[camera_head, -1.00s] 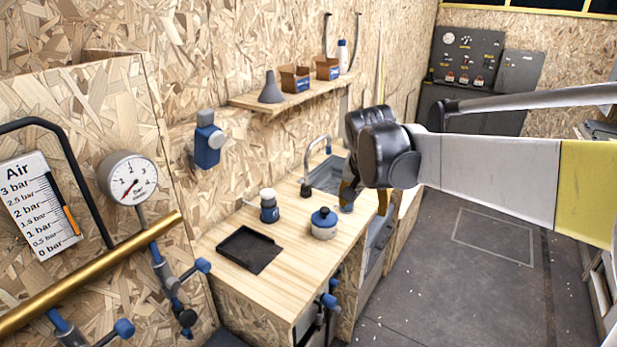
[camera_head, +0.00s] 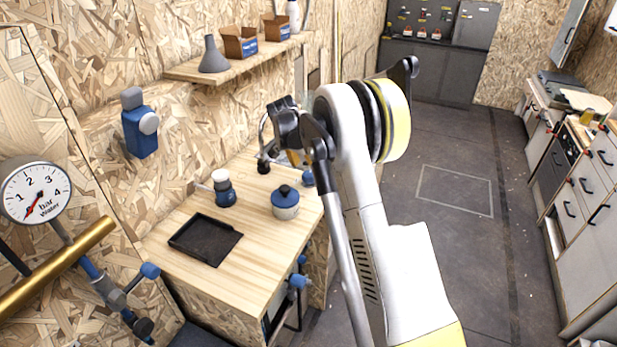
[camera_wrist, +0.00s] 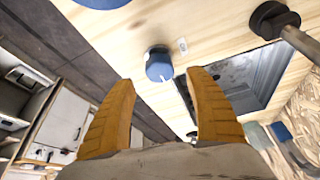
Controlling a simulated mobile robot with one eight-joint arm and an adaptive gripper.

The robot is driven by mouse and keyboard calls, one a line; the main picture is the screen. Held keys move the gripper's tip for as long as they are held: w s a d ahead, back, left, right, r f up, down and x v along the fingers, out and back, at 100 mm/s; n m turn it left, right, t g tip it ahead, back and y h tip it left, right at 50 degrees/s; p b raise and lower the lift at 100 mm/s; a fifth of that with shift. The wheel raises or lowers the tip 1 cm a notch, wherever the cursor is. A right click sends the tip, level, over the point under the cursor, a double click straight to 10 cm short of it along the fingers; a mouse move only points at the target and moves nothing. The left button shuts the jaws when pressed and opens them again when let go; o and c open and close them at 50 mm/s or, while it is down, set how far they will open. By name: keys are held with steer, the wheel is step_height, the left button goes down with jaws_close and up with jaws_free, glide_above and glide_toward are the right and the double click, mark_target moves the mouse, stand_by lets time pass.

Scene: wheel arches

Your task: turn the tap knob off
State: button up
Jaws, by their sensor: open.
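The tap knob is a small round blue knob with a white line on it; it sits on the wooden counter in the wrist view (camera_wrist: 159,66). In the head view the blue knob (camera_head: 308,177) shows beside my wrist, near the counter's edge. My gripper (camera_wrist: 160,85) has two orange fingers, spread apart and empty. The knob lies ahead of the gap between the fingertips, apart from them as far as I can tell. In the head view my wrist largely hides the fingers. The metal tap spout (camera_wrist: 302,42) rises from a dark base near the sink (camera_wrist: 245,78).
On the counter (camera_head: 190,240) are a black tray (camera_head: 205,238), a blue-lidded pot (camera_head: 285,203) and a blue-and-white container (camera_head: 223,188). A shelf (camera_head: 240,66) with boxes and a funnel is on the wall above. Open floor (camera_head: 455,190) lies to the right.

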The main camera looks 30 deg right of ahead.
mark_target(309, 173)
steer(key=b+x, duration=0.1)
steer(key=x, duration=0.3)
steer(key=shift+w+d+f, duration=0.1)
steer(key=shift+f, duration=0.2)
steer(key=c, duration=1.2)
